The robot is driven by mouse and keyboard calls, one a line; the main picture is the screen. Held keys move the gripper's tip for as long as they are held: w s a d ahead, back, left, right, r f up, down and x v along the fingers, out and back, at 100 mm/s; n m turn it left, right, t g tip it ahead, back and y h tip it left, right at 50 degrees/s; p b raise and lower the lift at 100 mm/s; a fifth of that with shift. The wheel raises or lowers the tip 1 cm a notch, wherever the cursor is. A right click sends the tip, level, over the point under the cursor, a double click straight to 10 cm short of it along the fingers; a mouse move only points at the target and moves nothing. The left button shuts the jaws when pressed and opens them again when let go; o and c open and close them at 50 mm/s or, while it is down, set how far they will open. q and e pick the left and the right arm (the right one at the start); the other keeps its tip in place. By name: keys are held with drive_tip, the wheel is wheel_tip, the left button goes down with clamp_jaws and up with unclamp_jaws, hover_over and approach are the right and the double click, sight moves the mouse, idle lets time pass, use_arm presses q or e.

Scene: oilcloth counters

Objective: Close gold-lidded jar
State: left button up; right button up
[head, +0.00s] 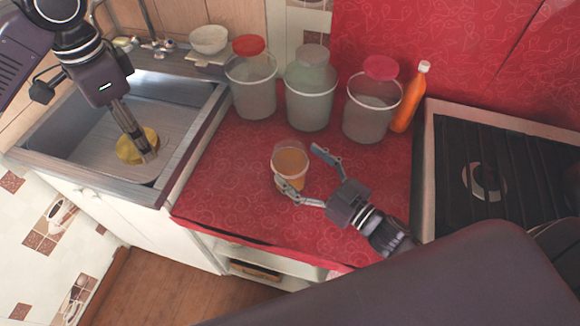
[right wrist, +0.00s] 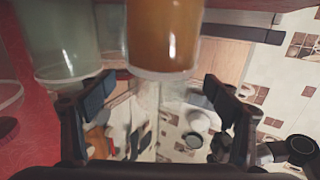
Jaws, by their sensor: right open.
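A clear jar with amber contents (head: 290,160) stands upright on the red counter; no gold lid can be made out on it. My right gripper (head: 304,175) is open, with one finger at the jar's near side and the other to its right. In the right wrist view the amber jar (right wrist: 163,35) shows at the top, beyond and between the spread fingers (right wrist: 158,100); contact is unclear. A round gold-yellow disc (head: 127,148) is at the sink, partly covered by my left gripper (head: 145,155). I cannot tell whether it is a lid or is gripped.
Three larger jars stand behind: red-topped (head: 254,98), grey-green-topped (head: 310,108) and pink-red-topped (head: 369,122). An orange bottle (head: 408,102) and the stove (head: 510,165) are to the right. The sink (head: 85,125) is left. The counter (head: 235,180) left of the amber jar is clear.

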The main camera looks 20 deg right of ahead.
sight(281, 150)
drive_tip(key=x, duration=0.3)
drive_tip(key=shift+w+a, duration=0.15)
drive_tip(key=shift+w, duration=0.05)
drive_tip(key=shift+c, duration=0.7)
drive_tip(key=c, duration=2)
drive_tip(key=shift+r, duration=0.15)
drive_tip(key=shift+c, duration=0.2)
